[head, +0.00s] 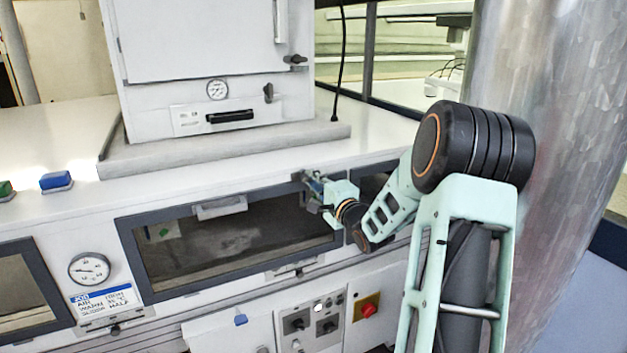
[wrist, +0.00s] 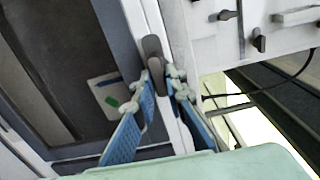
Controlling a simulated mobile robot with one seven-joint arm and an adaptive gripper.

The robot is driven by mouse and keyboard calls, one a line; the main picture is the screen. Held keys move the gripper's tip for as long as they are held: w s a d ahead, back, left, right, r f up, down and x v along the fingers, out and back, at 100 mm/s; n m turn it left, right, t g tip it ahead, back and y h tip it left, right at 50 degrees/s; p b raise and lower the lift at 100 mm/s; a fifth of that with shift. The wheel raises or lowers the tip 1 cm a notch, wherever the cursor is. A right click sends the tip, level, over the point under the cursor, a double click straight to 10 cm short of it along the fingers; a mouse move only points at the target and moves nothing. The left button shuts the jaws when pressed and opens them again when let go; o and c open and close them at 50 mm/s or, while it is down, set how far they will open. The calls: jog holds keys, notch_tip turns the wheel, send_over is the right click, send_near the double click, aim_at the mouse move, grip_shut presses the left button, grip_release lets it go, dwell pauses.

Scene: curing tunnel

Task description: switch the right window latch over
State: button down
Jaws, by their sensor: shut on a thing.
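The right window latch (wrist: 152,48) is a dark grey rounded lever on the window frame's edge in the wrist view. My gripper (wrist: 162,78) has its blue ribbed fingers on both sides of the lever's lower end and is shut on it. In the head view my gripper (head: 314,188) reaches the top right corner of the middle window (head: 215,248), a dark pane in a grey frame. There the latch is mostly hidden by my gripper, and its exact angle cannot be told.
A white cabinet with a gauge (head: 217,89) and a black handle (head: 230,116) stands on the white top above. A blue button (head: 56,180) sits at the left. A control panel with a red knob (head: 368,309) is below the window. A black cable (head: 339,65) hangs behind.

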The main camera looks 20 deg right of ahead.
jog(key=c, duration=2)
grip_release()
jog(key=shift+o, duration=0.2)
jog(key=s, duration=1.2)
jog(key=shift+d, duration=0.15)
